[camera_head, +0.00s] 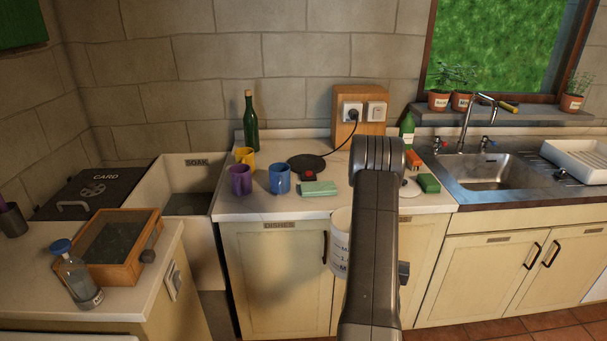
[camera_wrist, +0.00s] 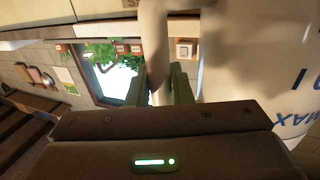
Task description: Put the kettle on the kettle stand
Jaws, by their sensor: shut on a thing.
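The kettle (camera_head: 340,243) is white with blue marks. In the head view it is mostly hidden behind my arm, in front of the counter's cupboards. In the wrist view its body (camera_wrist: 265,60) fills the right side. My gripper (camera_wrist: 163,85) is shut on the kettle's pale handle (camera_wrist: 160,50), which runs between the two fingers. The gripper's fingers are hidden in the head view. The kettle stand appears to be the black round plate (camera_head: 311,160) on the counter, with a cord running to a wall socket. Nothing stands on it.
A blue mug (camera_head: 279,180), a purple mug (camera_head: 240,180) and a yellow mug (camera_head: 245,156) stand left of the plate. A red-topped block (camera_head: 309,176) and a green cloth (camera_head: 319,188) lie in front. A green bottle (camera_head: 251,125) stands behind. The sink (camera_head: 490,172) is right.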

